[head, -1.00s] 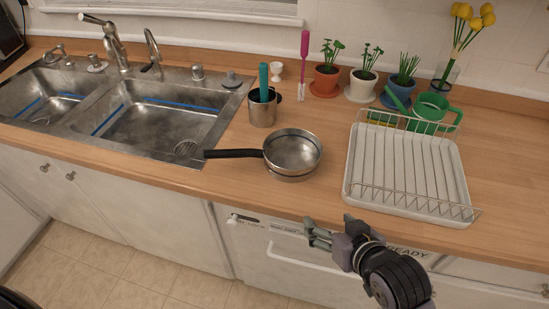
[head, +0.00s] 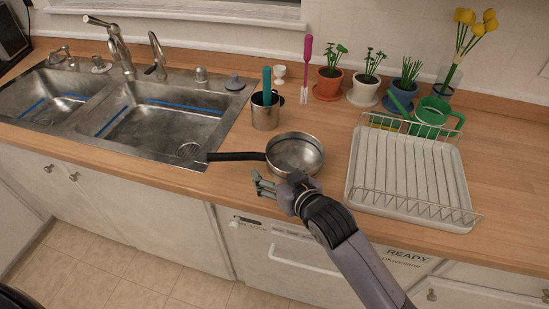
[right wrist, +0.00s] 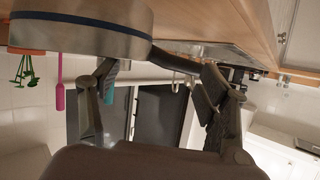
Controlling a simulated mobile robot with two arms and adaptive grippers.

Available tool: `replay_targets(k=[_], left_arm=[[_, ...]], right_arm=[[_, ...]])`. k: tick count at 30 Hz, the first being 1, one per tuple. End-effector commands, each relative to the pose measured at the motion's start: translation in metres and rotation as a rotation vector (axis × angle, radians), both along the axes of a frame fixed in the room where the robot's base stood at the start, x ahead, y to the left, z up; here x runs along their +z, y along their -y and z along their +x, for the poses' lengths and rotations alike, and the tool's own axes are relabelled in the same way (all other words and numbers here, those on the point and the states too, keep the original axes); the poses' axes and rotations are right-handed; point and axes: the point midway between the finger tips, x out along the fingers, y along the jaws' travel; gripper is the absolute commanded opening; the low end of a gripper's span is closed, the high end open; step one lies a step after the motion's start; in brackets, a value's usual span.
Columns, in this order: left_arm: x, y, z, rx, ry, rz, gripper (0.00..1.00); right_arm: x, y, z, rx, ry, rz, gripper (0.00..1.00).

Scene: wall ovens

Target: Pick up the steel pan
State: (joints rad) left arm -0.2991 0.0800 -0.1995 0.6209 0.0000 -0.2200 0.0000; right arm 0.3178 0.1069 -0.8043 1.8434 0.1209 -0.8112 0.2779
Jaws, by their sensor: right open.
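The steel pan (head: 296,148) sits on the wooden counter right of the sink, its black handle (head: 236,156) pointing left to the sink's edge. My right gripper (head: 258,184) is open and empty, just in front of the pan near the counter's front edge. The gripper and arm hide part of the pan's lower front side. In the right wrist view the pan's steel side (right wrist: 85,30) fills the upper left, close to the open fingers (right wrist: 150,100). My left gripper is not in view.
A steel cup (head: 266,115) with a teal-handled tool stands behind the pan. A white dish rack (head: 352,185) is at the right. Potted plants (head: 328,82) line the back. The sink (head: 155,118) is at the left. Bare counter lies between pan and rack.

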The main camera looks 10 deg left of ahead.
Motion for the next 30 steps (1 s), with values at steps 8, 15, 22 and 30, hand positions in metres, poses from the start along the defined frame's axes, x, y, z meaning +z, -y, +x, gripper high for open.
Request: replay_targets(k=[8,15,22,30], left_arm=[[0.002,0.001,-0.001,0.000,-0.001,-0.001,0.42],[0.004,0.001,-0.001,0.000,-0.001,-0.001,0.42],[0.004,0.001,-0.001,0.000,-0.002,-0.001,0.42],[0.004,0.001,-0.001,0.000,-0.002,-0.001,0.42]], right_arm=[[-0.007,-0.013,0.014,0.000,0.001,0.001,0.70],[-0.018,-0.030,0.034,-0.001,0.000,0.000,0.70],[-0.026,-0.042,0.046,0.000,-0.001,-0.001,0.70],[-0.026,-0.043,0.047,0.000,0.001,0.001,0.68]])
